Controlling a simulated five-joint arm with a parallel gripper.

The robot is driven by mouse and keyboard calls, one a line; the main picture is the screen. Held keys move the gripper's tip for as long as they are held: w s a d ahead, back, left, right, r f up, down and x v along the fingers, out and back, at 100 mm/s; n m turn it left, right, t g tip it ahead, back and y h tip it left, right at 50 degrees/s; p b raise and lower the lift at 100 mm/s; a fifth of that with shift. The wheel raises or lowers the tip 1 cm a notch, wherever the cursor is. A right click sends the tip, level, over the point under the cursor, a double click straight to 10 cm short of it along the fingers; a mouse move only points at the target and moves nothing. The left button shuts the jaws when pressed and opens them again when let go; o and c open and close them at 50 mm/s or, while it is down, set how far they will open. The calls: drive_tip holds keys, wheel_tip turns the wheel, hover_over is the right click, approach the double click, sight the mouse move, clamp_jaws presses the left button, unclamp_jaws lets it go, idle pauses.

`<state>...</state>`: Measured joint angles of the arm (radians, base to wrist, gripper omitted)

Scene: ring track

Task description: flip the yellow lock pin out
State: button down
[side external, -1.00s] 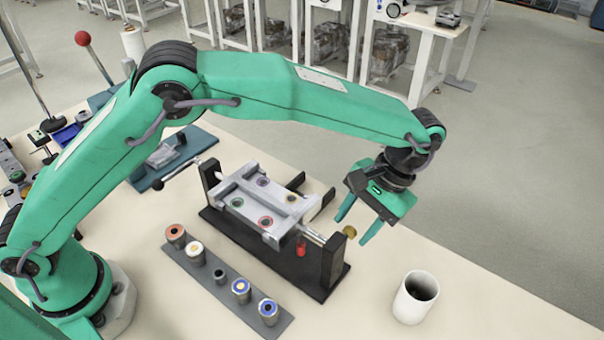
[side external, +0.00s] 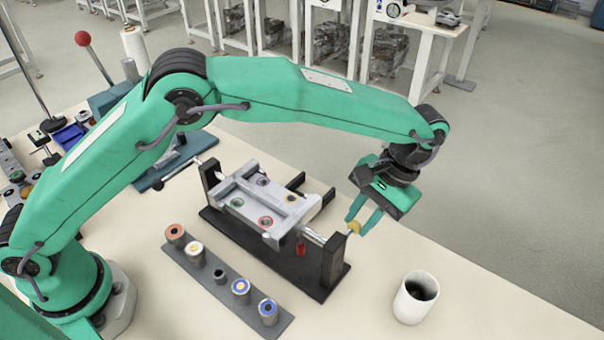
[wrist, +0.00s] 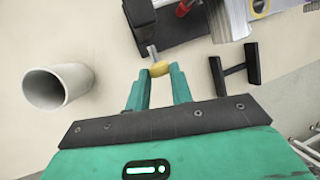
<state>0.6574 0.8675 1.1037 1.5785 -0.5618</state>
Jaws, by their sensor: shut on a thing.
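The yellow lock pin (side external: 354,227) sits at the right end of the fixture's shaft, just outside the dark upright end plate (side external: 334,259). My gripper (side external: 357,226) reaches it from the upper right, with a green finger on either side of the yellow knob. In the wrist view the yellow knob (wrist: 159,68) lies between the two fingertips (wrist: 160,73), with a grey stem running from it toward the dark block. The fingers are shut on the knob.
A white cup (side external: 415,297) stands to the right of the fixture. A dark strip (side external: 222,284) with several coloured bushings lies in front. A red piece (side external: 301,247) hangs near the end plate. Dark brackets (wrist: 234,72) stand behind. The table right of the gripper is clear.

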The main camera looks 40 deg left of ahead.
drive_tip(key=shift+w+a+r, duration=0.1)
drive_tip(key=shift+w+a, duration=0.1)
drive_tip(key=shift+w, duration=0.1)
drive_tip(key=c, duration=1.2)
unclamp_jaws()
drive_tip(key=shift+d, duration=0.1)
drive_tip(key=shift+c, duration=0.2)
drive_tip(key=v, duration=0.7)
drive_tip(key=shift+r, duration=0.3)
drive_tip(key=shift+w+r, duration=0.1)
drive_tip(key=shift+w, duration=0.1)
